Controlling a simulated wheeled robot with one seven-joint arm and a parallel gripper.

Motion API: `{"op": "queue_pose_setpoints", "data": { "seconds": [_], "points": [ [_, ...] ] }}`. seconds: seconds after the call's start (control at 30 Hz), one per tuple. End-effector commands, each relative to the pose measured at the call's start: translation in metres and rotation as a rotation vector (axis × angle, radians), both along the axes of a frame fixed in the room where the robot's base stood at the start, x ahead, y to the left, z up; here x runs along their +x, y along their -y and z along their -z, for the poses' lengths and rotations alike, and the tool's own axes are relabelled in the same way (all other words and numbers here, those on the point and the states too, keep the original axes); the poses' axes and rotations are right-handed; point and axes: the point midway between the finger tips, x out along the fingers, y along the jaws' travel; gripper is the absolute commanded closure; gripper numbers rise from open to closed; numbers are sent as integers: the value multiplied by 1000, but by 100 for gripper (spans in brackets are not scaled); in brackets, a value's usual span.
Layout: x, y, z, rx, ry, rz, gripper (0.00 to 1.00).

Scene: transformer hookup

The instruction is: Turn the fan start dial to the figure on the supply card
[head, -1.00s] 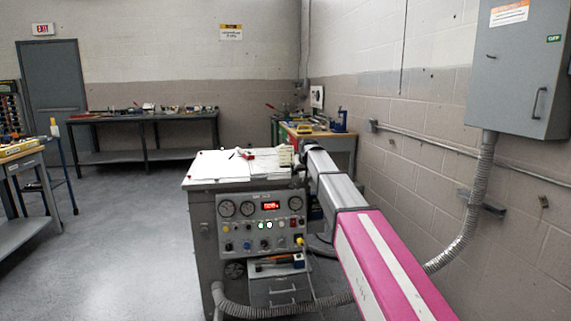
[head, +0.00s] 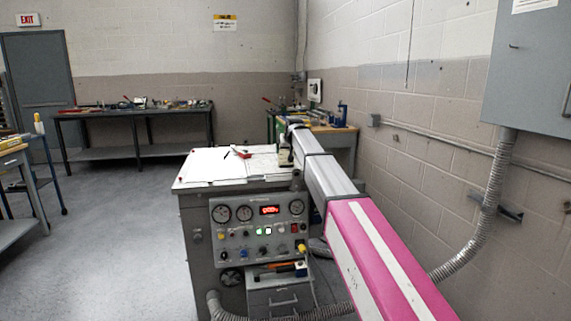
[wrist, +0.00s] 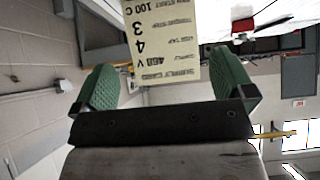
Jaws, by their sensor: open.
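The supply card (wrist: 155,35) is a cream card, upside down in the wrist view. It reads 460 V, tap 4, a 3 and, at the picture's top edge, fan start 100 C. It shows between the green pads of my open gripper (wrist: 165,78); I see no pad gripping it. In the head view, my gripper (head: 287,146) is above the right side of the cabinet's white top. The control panel (head: 232,233) on the cabinet front has gauges, a red display (head: 270,210), lit buttons and small knobs. The fan start dial is too small to pick out.
The grey cabinet (head: 190,235) stands ahead with papers and a red item (head: 242,153) on top. A drawer unit (head: 272,300) and flexible conduit are low at its front. A wall box (head: 530,70) and brick wall are to the right. Floor (head: 120,255) at left is clear.

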Motion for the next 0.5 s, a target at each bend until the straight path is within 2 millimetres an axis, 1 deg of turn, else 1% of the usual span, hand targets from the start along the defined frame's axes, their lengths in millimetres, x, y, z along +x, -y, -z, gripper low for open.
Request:
{"op": "queue_pose_setpoints", "data": {
  "seconds": [0.03, 0.13, 0.27, 0.37, 0.5],
  "points": [
    [7, -2, 5, 0, 0, 0, 0],
    [13, -4, 12, 0, 0, 0, 0],
    [17, -5, 17, 0, 0, 0, 0],
    [24, -8, 23, 0, -1, 0, 0],
    [38, -14, 37, 0, 0, 0, 0]
  ]
}}
